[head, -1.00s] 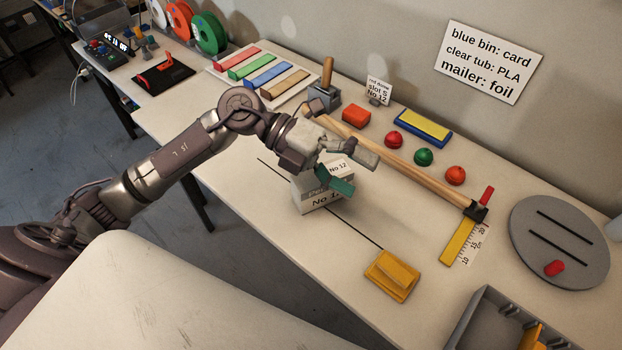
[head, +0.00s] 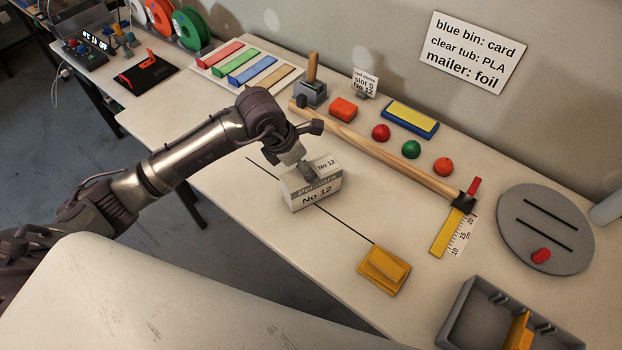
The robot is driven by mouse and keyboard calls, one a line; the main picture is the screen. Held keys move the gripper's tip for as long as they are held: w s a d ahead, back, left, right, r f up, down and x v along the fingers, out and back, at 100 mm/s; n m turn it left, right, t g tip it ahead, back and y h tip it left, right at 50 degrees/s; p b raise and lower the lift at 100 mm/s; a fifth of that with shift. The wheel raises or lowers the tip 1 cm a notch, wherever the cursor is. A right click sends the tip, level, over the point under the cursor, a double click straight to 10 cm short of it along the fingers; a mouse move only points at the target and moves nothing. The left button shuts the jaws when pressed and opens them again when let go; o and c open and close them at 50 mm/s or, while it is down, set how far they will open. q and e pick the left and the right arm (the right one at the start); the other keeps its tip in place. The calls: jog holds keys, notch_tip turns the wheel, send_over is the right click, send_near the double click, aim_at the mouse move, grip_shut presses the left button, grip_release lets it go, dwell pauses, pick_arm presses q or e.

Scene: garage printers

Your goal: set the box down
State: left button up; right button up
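The box (head: 316,196) is small and pale grey with a darker grey band and reads "No 12" on its front and top. It appears upright on the pale bench (head: 215,178), over a thin black line. My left gripper (head: 307,171) is at the box's top, with a finger overlapping its upper left part. The gripper is seen nearly edge-on, so its other finger and any grip on the box are unclear. A small card (head: 364,83) reading "slot" and "No 12" stands behind, near the wall. My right gripper is out of view.
A long wooden bar (head: 400,163) lies behind the box. A yellow block (head: 384,270) sits in front right. A grey round plate (head: 545,228) and grey open bin (head: 468,312) are farther right. A tray of coloured bars (head: 222,77) is behind left. Bench beside the box is clear.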

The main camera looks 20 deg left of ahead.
pick_arm(q)
jog(key=shift+w+d+f, duration=0.1)
jog(key=shift+f, duration=0.25)
jog(key=p+x, duration=0.1)
jog(key=x, duration=0.1)
jog(key=p+x, duration=0.1)
jog(key=x, duration=0.1)
jog(key=shift+d+f+p, duration=0.3)
jog(key=shift+d, duration=0.2)
jog(key=shift+f, duration=0.3)
jog(key=shift+f+b, duration=0.25)
jog(key=shift+b, duration=0.15)
jog(key=shift+r, duration=0.1)
jog(key=c, duration=1.6)
